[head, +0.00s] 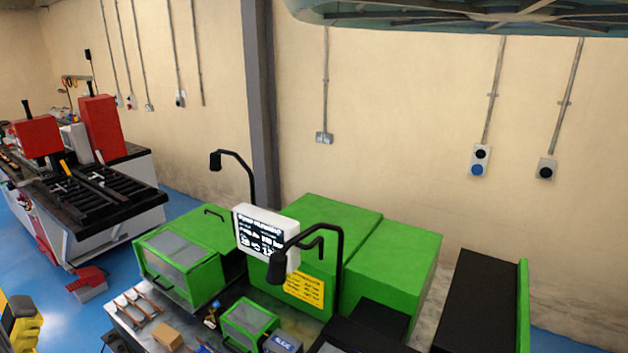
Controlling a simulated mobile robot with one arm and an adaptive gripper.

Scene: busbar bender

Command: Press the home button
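The green busbar bender (325,235) stands at the lower middle of the head view. A white-framed screen (282,220) on it shows lines of white text on dark, partly covered by a black curved lamp arm (340,265). A small grey-blue box (283,344) with a label sits at the bottom edge, cut off by the frame. I cannot make out a home button on any of these. My gripper is not in view.
Green guards with clear windows (178,265) and a yellow label plate (305,288) are on the machine. A small cardboard box (167,336) and copper-coloured bars (135,304) lie on its table. A red-and-black machine (103,128) stands at left, with blue floor (95,310) between.

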